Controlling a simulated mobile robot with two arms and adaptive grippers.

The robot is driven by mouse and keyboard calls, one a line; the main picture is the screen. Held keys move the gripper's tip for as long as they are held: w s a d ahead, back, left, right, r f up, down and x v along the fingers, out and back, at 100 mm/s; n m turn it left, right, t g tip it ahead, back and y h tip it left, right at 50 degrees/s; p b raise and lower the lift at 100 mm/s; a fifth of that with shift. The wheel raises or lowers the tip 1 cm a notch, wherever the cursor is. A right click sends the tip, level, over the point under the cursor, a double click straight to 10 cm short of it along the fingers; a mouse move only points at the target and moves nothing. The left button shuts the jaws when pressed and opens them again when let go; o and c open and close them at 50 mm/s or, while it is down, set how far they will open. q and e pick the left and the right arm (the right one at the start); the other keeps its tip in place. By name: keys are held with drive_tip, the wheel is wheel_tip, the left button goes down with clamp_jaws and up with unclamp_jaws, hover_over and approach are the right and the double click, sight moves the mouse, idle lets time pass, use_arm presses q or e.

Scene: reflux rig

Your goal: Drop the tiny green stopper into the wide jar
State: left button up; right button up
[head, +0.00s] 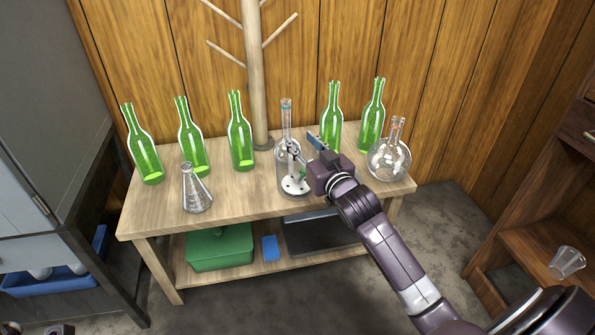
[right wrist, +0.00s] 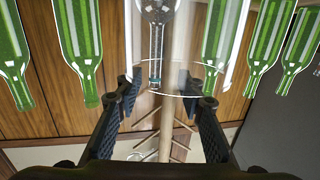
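The wide jar (head: 284,184) is clear glass and stands upright near the middle of the table. Its round rim also shows in the right wrist view (right wrist: 165,95). My right gripper (head: 305,146) is at the jar's top. In the right wrist view its two fingers (right wrist: 173,78) are wide apart at the rim, with nothing solid held between them. A tiny green spot (head: 302,173), which looks like the stopper, shows within the jar's outline, low down beside the gripper. I cannot tell whether it touches the bottom.
Several green bottles (head: 241,140) line the table's back. A conical flask (head: 196,192) stands left, a round flask (head: 389,160) right. A long-necked glass flask (head: 286,115) is close behind the jar. A wooden branch stand (head: 256,75) rises behind.

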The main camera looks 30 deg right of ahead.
drive_tip(key=s+a, duration=0.1)
drive_tip(key=s, duration=1.1)
drive_tip(key=shift+r, duration=0.3)
